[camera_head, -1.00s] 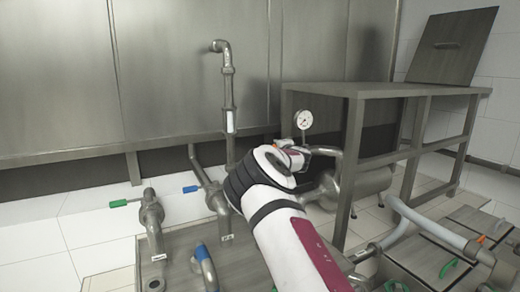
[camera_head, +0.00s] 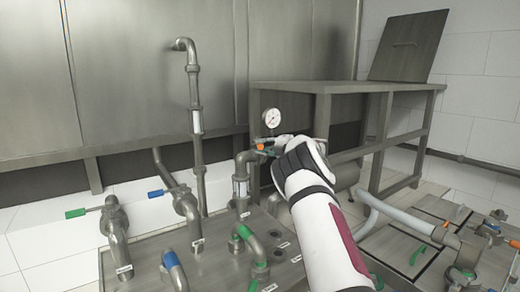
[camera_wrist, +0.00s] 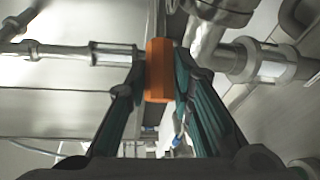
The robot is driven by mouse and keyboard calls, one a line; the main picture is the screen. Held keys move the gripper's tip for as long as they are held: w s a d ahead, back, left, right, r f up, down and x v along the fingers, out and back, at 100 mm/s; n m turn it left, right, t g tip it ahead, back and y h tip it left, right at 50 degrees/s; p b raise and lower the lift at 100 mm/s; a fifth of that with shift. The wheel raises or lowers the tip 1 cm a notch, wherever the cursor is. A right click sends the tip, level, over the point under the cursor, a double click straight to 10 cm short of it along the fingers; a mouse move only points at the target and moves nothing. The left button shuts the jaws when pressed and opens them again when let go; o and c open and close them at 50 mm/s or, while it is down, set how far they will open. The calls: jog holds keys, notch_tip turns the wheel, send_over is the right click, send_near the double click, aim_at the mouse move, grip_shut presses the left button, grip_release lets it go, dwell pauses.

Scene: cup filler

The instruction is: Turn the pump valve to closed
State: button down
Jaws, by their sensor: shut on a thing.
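An orange valve handle (camera_wrist: 158,70) is between the two dark fingers of my gripper (camera_wrist: 162,85) in the wrist view. The fingers touch it from both sides, so my gripper is shut on it. In the head view a small bit of orange (camera_head: 261,147) shows just left of my wrist, below the round pressure gauge (camera_head: 272,118). My gripper comes at the handle from the right there, and my wrist hides most of the valve body. I cannot tell from these views whether the valve is open or closed.
A valve with a green handle (camera_head: 76,213) and one with a blue handle (camera_head: 156,193) stand to the left. A steel table (camera_head: 345,87) is behind my arm on the right. Pipes and hoses crowd the floor plate in front.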

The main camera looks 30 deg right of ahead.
dwell(0.3)
jog(key=c, duration=1.4)
grip_release()
